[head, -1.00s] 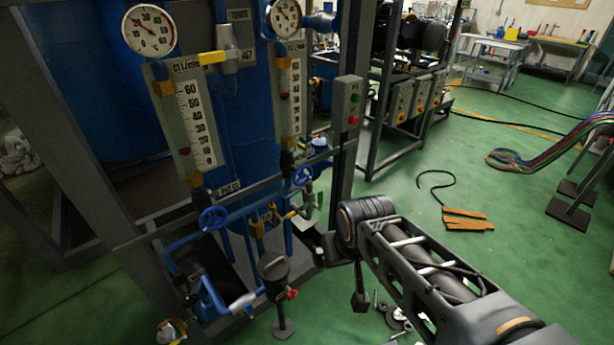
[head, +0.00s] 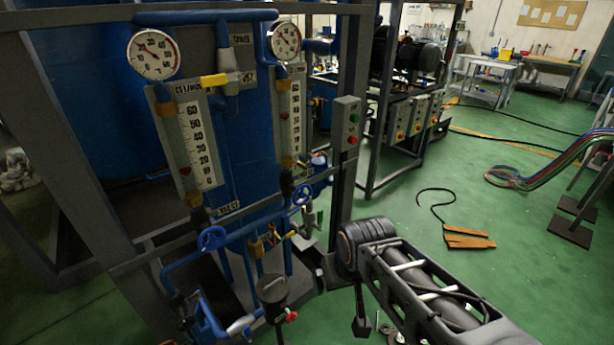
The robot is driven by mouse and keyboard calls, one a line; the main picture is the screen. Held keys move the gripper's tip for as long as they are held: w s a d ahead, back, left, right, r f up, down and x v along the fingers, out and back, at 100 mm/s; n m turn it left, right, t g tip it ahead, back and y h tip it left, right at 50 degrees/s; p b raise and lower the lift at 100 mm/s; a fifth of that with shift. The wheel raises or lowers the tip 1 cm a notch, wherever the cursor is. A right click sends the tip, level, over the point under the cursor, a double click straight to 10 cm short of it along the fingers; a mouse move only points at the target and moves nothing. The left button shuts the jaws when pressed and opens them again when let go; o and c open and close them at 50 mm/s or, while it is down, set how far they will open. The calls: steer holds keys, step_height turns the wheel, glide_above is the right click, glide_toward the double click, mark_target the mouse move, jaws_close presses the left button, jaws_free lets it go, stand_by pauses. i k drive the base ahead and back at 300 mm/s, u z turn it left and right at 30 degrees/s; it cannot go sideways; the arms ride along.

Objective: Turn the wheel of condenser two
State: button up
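Two blue handwheels show on the pipework of the metal rig in the head view. One handwheel (head: 212,238) is at the lower left, below the left flow scale. The other handwheel (head: 303,194) is farther right, below the right flow scale. I cannot read which one belongs to condenser two. My arm reaches in from the lower right. My gripper (head: 325,273) seems to be the dark part at the arm's far end, right of and below both wheels and apart from them. Its fingers are too dark and small to tell open from shut.
A left gauge (head: 153,54) and right gauge (head: 284,41) sit above the scales. A grey post with a button box (head: 346,124) stands right of the right wheel. A black-topped pot (head: 272,290) stands below the pipes.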

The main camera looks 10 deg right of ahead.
mark_target(301, 194)
steer(key=z, duration=1.75)
steer(key=k, duration=0.55)
steer(key=u, duration=1.75)
steer(key=i, duration=0.5)
